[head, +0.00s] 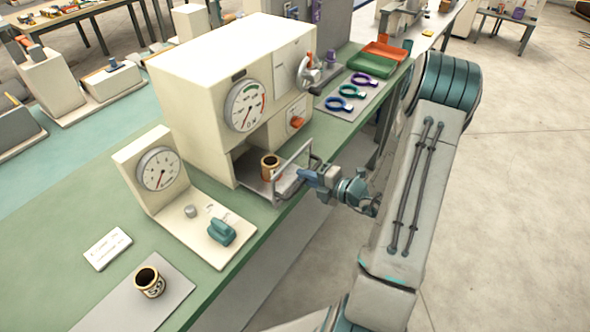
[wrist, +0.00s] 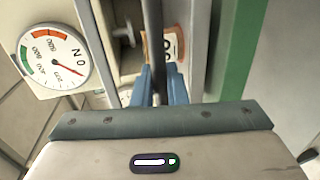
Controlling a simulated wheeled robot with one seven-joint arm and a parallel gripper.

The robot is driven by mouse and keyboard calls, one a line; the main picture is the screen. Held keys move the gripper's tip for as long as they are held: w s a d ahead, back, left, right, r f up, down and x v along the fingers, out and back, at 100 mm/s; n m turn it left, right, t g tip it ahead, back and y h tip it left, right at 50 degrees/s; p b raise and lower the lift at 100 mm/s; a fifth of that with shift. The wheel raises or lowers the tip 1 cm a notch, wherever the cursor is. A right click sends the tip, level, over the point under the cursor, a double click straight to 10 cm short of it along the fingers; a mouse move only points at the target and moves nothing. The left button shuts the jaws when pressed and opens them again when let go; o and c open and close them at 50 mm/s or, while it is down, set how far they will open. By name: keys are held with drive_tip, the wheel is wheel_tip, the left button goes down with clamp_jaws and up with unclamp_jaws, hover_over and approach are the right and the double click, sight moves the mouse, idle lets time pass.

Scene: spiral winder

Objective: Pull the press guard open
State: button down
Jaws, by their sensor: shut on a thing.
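The press (head: 215,85) is a big cream box with a round dial and an open bay low on its front. The press guard (head: 292,160) is a grey bar frame at the front of that bay. My gripper (head: 308,175) is at the guard's right side, shut on its bar. In the wrist view, the dark guard bar (wrist: 155,45) runs down between the blue fingers of my gripper (wrist: 161,88). A brown cup (head: 269,166) stands in the bay behind the guard; its label shows in the wrist view (wrist: 168,45). The fingertips are partly hidden.
A smaller gauge unit (head: 160,170) with a teal knob stands left of the press. Another cup (head: 149,282) stands on a grey mat at the front. Coloured rings (head: 352,92) and trays (head: 372,65) lie to the right. Open floor lies right of the bench.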

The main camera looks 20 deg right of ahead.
drive_tip(key=shift+s+d, duration=0.25)
drive_tip(key=shift+s, duration=0.15)
drive_tip(key=c, duration=1.6)
unclamp_jaws()
drive_tip(key=shift+o, duration=0.2)
drive_tip(key=b+v, duration=0.1)
drive_tip(key=v, duration=1.3)
drive_tip(key=shift+b, duration=0.3)
drive_tip(key=shift+w, duration=0.1)
